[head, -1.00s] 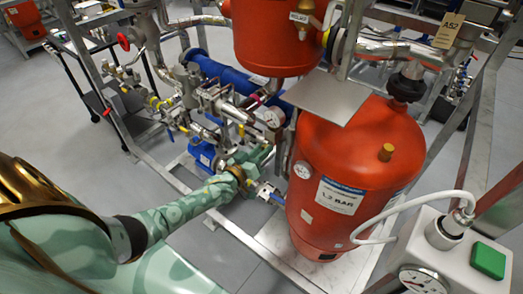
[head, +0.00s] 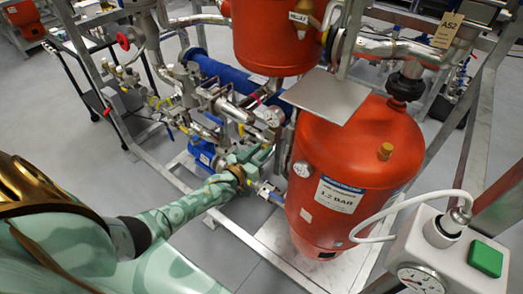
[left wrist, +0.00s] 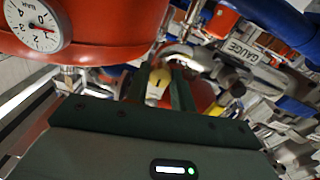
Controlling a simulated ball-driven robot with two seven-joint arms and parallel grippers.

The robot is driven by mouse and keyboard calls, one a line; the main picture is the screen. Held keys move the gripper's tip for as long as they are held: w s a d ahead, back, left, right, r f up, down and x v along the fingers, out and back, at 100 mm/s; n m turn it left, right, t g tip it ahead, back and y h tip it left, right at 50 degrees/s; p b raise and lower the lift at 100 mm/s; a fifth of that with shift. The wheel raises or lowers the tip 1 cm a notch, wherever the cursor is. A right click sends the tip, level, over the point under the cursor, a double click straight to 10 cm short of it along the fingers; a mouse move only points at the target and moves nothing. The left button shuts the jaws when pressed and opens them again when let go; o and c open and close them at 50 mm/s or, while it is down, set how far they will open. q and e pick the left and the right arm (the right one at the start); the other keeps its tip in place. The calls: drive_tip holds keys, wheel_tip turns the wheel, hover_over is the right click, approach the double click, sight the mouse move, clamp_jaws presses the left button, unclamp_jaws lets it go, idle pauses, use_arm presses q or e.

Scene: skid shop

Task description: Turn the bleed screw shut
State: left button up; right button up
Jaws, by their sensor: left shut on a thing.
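My left gripper (head: 256,158) reaches in among the pipework, just left of the large red vessel (head: 355,165). In the left wrist view its two dark fingers (left wrist: 160,92) point away from the camera. They are shut on a small rounded yellow piece (left wrist: 159,78) with a dark mark. This appears to be the bleed screw, though most of it is hidden and its thread does not show. In the head view the gripper itself covers it. My right gripper is in neither view.
A dial gauge (left wrist: 37,25) sits on red surface beside the fingers. A "GAUGE" tag (left wrist: 245,50) and crowded pipes lie to their right. A blue cylinder (head: 225,77) and metal frame rails surround the gripper. A grey box with a green button (head: 487,260) stands front right.

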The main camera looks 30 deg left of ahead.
use_arm(q)
drive_tip(key=o, duration=1)
drive_tip(key=s+a+p, duration=0.1)
drive_tip(key=s+p, duration=0.1)
drive_tip(key=s, duration=1.4)
drive_tip(key=shift+s+a+p, duration=0.2)
drive_tip(key=shift+a+p, duration=0.1)
drive_tip(key=shift+p, duration=0.1)
drive_tip(key=shift+f, duration=0.15)
